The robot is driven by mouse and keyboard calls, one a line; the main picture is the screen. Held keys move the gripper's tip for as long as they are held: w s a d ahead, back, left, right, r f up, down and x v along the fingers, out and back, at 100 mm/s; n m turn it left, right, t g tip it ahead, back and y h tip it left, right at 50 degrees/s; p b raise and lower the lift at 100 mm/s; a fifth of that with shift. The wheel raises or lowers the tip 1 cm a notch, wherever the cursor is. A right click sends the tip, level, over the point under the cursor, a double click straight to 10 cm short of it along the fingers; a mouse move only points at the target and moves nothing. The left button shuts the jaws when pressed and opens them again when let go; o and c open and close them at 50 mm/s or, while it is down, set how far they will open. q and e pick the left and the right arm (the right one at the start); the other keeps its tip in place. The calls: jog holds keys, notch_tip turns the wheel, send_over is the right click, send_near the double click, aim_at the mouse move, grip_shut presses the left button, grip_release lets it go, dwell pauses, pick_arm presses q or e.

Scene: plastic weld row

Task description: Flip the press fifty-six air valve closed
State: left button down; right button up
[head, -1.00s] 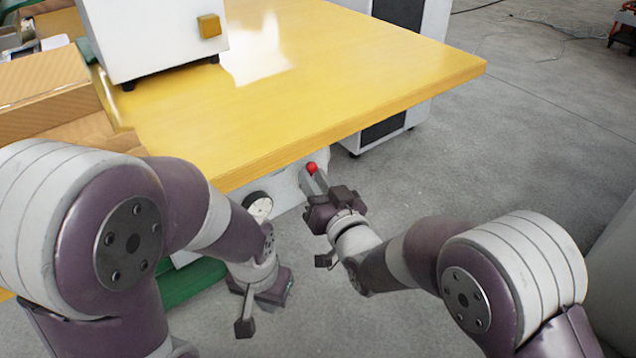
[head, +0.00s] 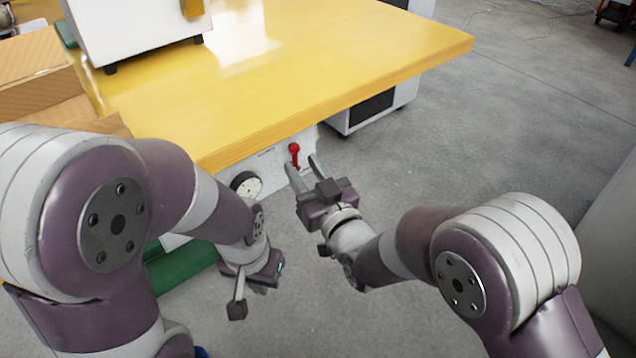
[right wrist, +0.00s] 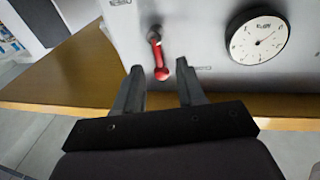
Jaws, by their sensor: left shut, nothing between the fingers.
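The air valve's red lever (head: 294,150) is on a light panel (head: 272,163) below the front edge of the yellow table. In the right wrist view the red lever (right wrist: 158,56) shows between my right fingers and a little beyond their tips. My right gripper (head: 303,164) is open and points at the lever; it also shows in the right wrist view (right wrist: 161,68). I see no contact with the lever. My left gripper (head: 245,297) is shut and empty, low in front of the table, apart from the valve.
A round white gauge (head: 246,185) sits on the panel beside the valve. The yellow table (head: 330,65) overhangs the panel. A white machine (head: 135,30) and cardboard boxes (head: 40,85) stand on the table.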

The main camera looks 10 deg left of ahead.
jog(key=r+p+v, duration=0.1)
jog(key=p+v, duration=0.2)
jog(key=v, duration=0.7)
jog(key=shift+s+d+f, duration=0.15)
jog(key=shift+s+f, duration=0.1)
jog(key=shift+f, duration=0.2)
